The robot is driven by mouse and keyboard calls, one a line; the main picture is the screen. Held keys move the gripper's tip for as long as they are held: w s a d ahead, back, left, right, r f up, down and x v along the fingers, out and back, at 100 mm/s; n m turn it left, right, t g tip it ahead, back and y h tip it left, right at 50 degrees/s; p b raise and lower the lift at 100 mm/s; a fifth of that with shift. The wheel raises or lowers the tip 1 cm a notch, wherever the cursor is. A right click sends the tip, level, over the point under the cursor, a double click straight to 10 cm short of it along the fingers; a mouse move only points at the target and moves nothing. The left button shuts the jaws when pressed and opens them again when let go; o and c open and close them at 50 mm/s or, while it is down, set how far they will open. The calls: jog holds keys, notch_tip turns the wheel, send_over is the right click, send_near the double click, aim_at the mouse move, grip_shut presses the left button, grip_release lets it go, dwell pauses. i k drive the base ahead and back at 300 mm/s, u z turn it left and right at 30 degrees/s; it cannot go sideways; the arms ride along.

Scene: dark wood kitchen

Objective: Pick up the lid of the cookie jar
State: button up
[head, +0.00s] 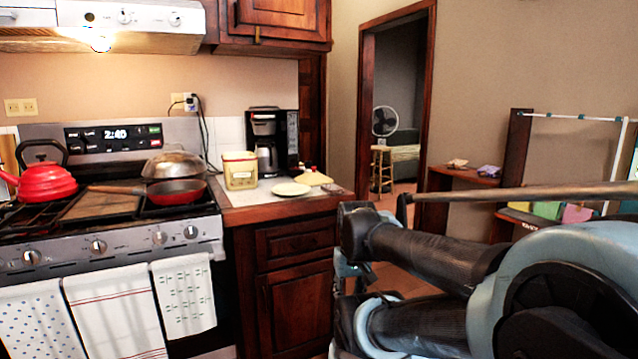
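The cookie jar seems to be the squarish cream canister (240,172) on the counter right of the stove. It stands upright. A thin reddish rim (239,155) runs around its top. I cannot tell whether this is the edge of a seated lid. My arm fills the lower right of the head view, well to the right of the canister and apart from it. My gripper's fingers cannot be made out, so no hold on anything shows.
A pale plate (290,189) and a flat yellowish item (313,178) lie right of the canister. A coffee maker (272,141) stands behind. The stove left of it holds a red pan (176,192), a domed metal cover (173,165) and a red kettle (46,183).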

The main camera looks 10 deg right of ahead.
aim_at(313, 177)
jog(key=i, duration=1)
